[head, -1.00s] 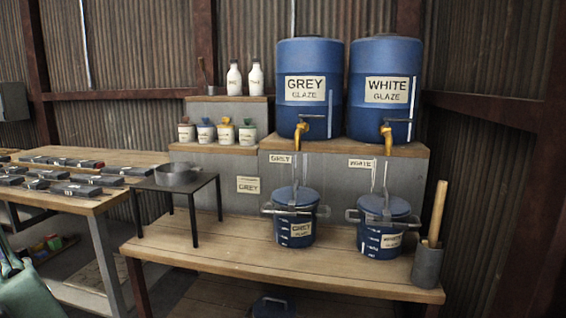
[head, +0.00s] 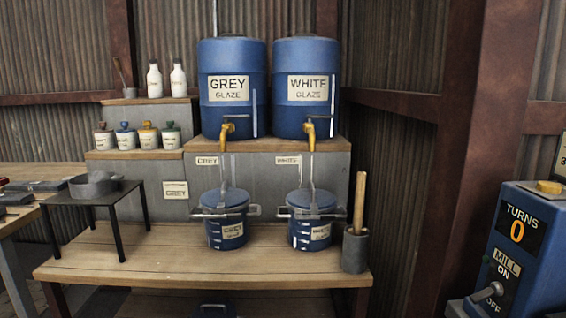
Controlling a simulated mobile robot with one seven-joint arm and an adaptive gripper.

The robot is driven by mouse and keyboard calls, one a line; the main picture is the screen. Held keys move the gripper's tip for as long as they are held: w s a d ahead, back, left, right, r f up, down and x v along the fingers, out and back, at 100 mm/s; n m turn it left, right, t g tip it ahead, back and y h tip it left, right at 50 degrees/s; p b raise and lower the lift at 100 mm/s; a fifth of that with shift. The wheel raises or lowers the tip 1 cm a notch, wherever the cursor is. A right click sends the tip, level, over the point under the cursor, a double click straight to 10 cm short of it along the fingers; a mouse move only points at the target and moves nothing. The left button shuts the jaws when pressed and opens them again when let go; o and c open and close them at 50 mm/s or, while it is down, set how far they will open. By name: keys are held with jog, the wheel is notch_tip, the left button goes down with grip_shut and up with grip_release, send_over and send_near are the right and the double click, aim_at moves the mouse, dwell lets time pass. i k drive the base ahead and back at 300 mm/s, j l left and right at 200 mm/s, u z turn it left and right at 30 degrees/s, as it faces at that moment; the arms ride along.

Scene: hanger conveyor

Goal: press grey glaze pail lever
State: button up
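The blue grey-glaze pail (head: 228,231) stands on the wooden bench below the large blue drum labelled GREY GLAZE (head: 231,112) with its yellow tap (head: 227,128). The pail's lid (head: 225,199) looks closed. A grey metal bar with ends sticking out (head: 251,210) crosses the pail near its rim, and thin uprights (head: 224,172) rise behind the lid. Which of these parts is the lever I cannot tell for certain. A similar white-glaze pail (head: 309,234) stands to its right. My gripper is not in view.
The white drum (head: 306,112) sits beside the grey one on a shelf. A grey pot with wooden sticks (head: 355,250) stands at the bench's right end. A low black stand (head: 80,197) with a metal pan (head: 95,185) is left. A blue mill box (head: 520,245) reading TURNS 0 is far right.

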aim_at(221, 209)
jog(key=i+j+z, duration=0.25)
jog(key=i, duration=0.15)
jog(key=i+j+z, duration=0.3)
jog(key=i+j, duration=0.05)
jog(key=i, duration=0.05)
